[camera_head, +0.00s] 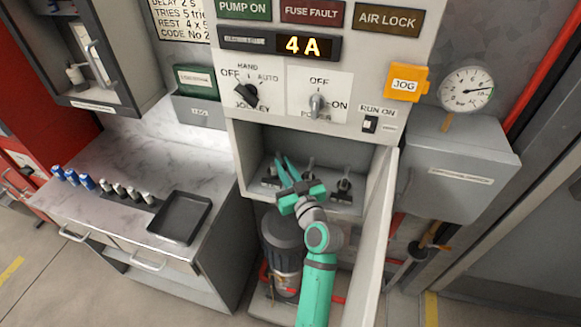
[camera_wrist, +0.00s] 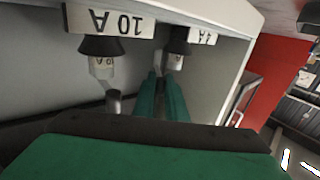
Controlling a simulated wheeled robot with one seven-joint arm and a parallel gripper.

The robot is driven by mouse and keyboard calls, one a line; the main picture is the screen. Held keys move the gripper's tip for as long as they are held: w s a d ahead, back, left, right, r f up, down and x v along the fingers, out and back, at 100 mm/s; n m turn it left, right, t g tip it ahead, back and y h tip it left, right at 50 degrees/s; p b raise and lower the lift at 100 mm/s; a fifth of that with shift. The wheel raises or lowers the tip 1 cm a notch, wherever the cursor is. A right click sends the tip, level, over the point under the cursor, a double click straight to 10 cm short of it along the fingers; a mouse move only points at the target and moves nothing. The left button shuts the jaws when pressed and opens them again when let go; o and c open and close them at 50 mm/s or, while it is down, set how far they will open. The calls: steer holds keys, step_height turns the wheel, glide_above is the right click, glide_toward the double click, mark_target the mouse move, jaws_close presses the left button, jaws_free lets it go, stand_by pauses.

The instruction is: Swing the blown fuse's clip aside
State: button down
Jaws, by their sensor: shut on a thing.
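The open fuse compartment (camera_head: 250,150) in the panel holds a row of dark fuse holders with clips: a left one (camera_head: 270,180), a middle one (camera_head: 308,168) and a right one (camera_head: 345,186). The lit display (camera_head: 303,45) reads 4 A. My green gripper (camera_head: 287,163) reaches inside at the left holder. In the wrist view my fingers (camera_wrist: 163,88) are close together, shut on the clip at the fuse (camera_wrist: 175,62) under the upside-down 4 A label (camera_wrist: 203,38). The fingers hide the clip. The 10 A fuse (camera_wrist: 101,66) and a grey post (camera_wrist: 113,102) stand left of them.
The compartment's door (camera_head: 372,235) hangs open, right of my arm. A counter (camera_head: 100,165) at left carries several blue-and-silver and dark-and-silver fuses and a black tray (camera_head: 180,217). A dark motor (camera_head: 281,250) stands below the compartment.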

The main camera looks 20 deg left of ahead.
steer(key=shift+s+a+f, duration=0.1)
steer(key=shift+s+a, duration=0.15)
steer(key=shift+a, duration=0.25)
steer(key=c, duration=1.8)
jaws_free()
steer(key=shift+d, duration=0.15)
steer(key=shift+w+d, duration=0.15)
